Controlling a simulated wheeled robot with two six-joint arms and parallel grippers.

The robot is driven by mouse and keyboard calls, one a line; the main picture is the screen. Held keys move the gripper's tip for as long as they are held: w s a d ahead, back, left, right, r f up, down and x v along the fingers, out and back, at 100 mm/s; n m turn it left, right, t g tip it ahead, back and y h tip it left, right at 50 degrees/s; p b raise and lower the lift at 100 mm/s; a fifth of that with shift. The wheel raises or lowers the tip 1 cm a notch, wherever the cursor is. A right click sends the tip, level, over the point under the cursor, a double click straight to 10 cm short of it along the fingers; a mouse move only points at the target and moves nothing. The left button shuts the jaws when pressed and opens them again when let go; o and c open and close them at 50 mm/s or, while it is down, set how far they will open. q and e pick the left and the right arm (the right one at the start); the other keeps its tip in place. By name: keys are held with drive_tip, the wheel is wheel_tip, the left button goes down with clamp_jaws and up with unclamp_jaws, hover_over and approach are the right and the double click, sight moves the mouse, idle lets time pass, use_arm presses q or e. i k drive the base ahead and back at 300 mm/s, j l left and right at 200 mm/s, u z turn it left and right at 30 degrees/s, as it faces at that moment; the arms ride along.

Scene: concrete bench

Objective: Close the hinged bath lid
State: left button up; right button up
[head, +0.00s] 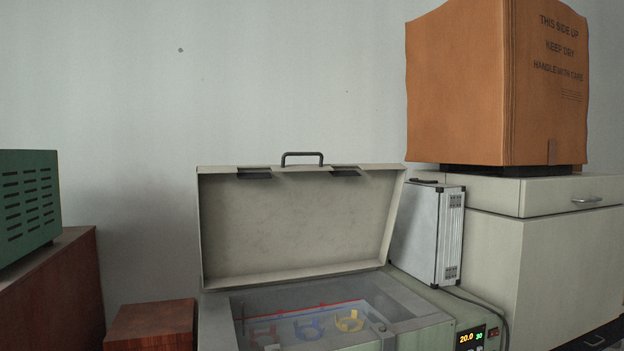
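The hinged bath lid (295,222) stands open, tilted up and back at the rear of the bath. It is a cream, shallow box-shaped cover with its inner side facing me. A dark handle (302,155) is at its upper edge. The bath (415,322) below is open, with a grey rim and clear liquid or glass over red, blue and yellow ring-shaped holders (349,321). The front of the bath is cut off by the frame's lower edge. Neither gripper is in view.
A silver case (428,232) stands close to the lid's right side. A cardboard box (496,85) sits on a cream cabinet (545,245) at the right. A small wooden block (152,325) and a green vented unit (28,203) are at the left. The wall above the lid is clear.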

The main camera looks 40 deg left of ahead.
sight(259, 224)
drive_tip(key=u, duration=1.1)
